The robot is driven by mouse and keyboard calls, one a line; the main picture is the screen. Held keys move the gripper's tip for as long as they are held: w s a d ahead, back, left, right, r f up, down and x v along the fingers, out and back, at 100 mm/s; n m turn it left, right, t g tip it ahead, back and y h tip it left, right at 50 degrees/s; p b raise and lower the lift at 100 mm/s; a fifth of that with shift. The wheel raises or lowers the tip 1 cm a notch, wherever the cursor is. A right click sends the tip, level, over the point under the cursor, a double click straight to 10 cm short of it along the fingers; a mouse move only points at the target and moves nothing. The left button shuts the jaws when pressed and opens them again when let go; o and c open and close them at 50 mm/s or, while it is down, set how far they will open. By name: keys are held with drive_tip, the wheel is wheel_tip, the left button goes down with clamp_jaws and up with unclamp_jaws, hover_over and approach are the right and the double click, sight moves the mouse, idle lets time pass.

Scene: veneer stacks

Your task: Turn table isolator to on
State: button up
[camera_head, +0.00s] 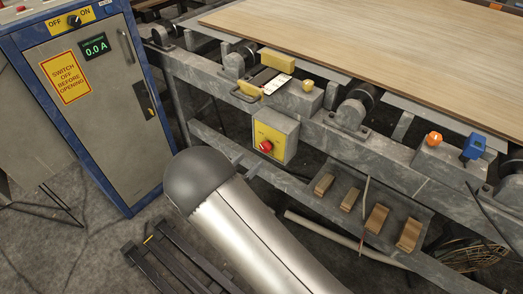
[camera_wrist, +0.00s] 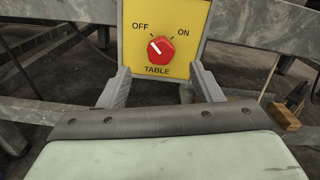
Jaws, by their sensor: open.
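The table isolator is a red round knob (camera_wrist: 161,50) on a yellow plate marked OFF, ON and TABLE. Its white pointer mark slants up and left, toward OFF. In the head view the knob (camera_head: 266,147) sits on a grey box with a yellow face (camera_head: 270,132), fixed to the table frame. My gripper (camera_wrist: 160,70) is open and empty in the wrist view. Its two grey fingers stand apart below the knob, one towards each lower side of the plate, and neither is on the knob.
A blue-framed cabinet (camera_head: 107,125) with its own OFF/ON switch (camera_head: 74,20) and a 0.0 A display stands left. A veneer sheet (camera_head: 400,40) lies on the table. A low shelf (camera_head: 340,178) holds several wood blocks. A dark slatted rack (camera_head: 165,258) lies on the floor.

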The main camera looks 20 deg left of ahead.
sight(263, 148)
drive_tip(key=x, duration=0.7)
drive_tip(key=shift+w, duration=0.25)
drive_tip(key=shift+d, duration=0.1)
drive_tip(key=c, duration=1)
